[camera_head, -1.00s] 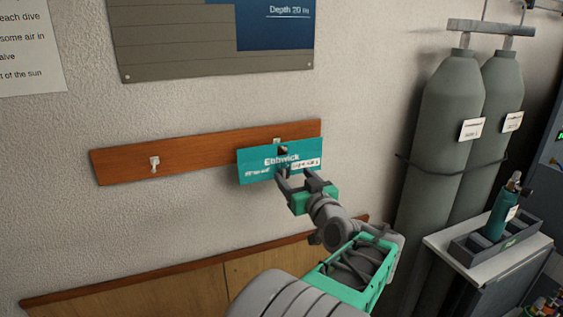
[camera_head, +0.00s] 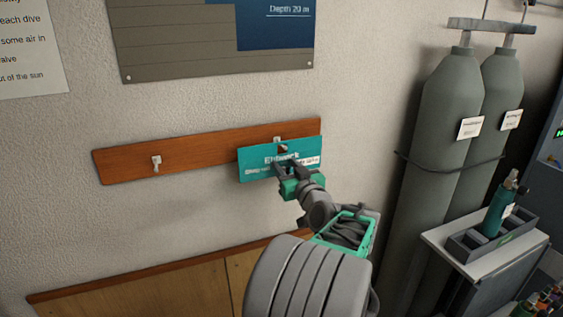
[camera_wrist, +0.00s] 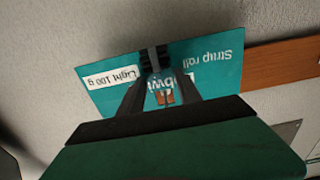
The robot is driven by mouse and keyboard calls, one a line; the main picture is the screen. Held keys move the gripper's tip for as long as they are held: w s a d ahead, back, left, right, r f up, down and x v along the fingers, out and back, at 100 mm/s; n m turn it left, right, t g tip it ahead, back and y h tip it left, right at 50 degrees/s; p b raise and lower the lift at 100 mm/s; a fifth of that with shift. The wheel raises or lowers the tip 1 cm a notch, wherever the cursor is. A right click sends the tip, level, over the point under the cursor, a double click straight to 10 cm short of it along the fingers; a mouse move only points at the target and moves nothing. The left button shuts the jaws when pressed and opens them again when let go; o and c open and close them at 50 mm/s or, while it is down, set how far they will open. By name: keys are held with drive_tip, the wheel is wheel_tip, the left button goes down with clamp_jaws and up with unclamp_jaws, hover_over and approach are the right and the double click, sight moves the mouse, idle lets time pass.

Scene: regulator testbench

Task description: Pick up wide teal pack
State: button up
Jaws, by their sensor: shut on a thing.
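The wide teal pack (camera_head: 254,161) hangs flat and upright at the right hook of the wooden rail, with white lettering on its face. My gripper (camera_head: 283,163) is in front of it and shut on it, around the middle of the pack. In the wrist view the teal pack (camera_wrist: 210,62) spreads out on both sides of my gripper (camera_wrist: 153,60), with "Strap roll" and "Light 100 g" printed upside down. My fingers hide part of the lettering.
The wooden rail (camera_head: 200,157) on the wall has an empty white hook (camera_head: 156,166) at the left and another hook (camera_head: 277,140) just above the pack. Grey cylinders (camera_head: 447,130) and a cart (camera_head: 490,255) with a teal bottle (camera_head: 499,208) stand at the right.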

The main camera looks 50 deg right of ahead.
clamp_jaws()
